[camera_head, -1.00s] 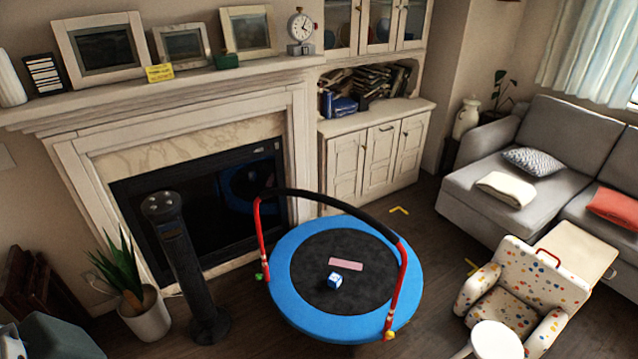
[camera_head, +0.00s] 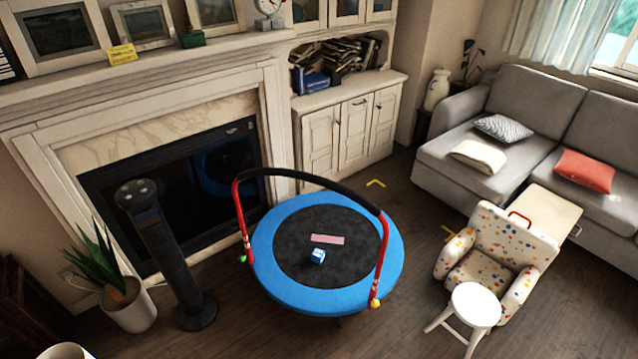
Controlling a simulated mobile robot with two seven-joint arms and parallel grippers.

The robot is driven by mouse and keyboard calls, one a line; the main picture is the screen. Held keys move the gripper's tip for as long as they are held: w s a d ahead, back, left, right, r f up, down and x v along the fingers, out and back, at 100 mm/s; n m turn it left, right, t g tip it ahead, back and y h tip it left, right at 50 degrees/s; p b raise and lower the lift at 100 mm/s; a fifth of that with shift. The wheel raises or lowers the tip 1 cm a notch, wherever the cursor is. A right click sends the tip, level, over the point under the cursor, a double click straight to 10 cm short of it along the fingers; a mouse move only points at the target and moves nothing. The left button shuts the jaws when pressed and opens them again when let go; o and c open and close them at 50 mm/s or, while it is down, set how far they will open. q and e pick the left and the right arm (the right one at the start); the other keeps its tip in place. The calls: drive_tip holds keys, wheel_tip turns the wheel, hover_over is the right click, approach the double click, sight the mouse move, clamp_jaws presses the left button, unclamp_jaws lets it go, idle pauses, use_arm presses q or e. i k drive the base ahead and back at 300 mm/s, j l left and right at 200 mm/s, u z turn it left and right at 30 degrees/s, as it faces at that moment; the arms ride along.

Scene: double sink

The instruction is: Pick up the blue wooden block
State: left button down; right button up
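A small blue and white block (camera_head: 317,256) lies on the black mat of a round trampoline (camera_head: 270,279) with a blue rim, in the head view. It looks like the blue wooden block, but it is too small to make out its material. A flat pink strip (camera_head: 327,239) lies just behind it on the mat. Neither of my grippers shows in the head view.
A red and black handlebar (camera_head: 384,250) arches over the trampoline. A dark column (camera_head: 165,250) and potted plant (camera_head: 127,300) stand left. A spotted armchair (camera_head: 500,245) and white stool (camera_head: 476,303) stand right. Floor in front of the trampoline is clear.

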sight(318, 257)
drive_tip(key=l+z, duration=0.1)
drive_tip(key=z, duration=1.4)
drive_tip(key=l+z, duration=0.1)
drive_tip(key=z, duration=1.35)
drive_tip(key=i+z, duration=0.1)
drive_tip(key=z, duration=2.85)
drive_tip(key=j+z, duration=0.2)
drive_tip(key=z, duration=1.3)
drive_tip(key=j+z, duration=0.15)
drive_tip(key=z, duration=1.3)
drive_tip(key=k+z, duration=0.1)
drive_tip(key=z, duration=2.85)
drive_tip(key=i+l+z, duration=0.15)
drive_tip(key=i+z, duration=0.15)
drive_tip(key=i, duration=0.85)
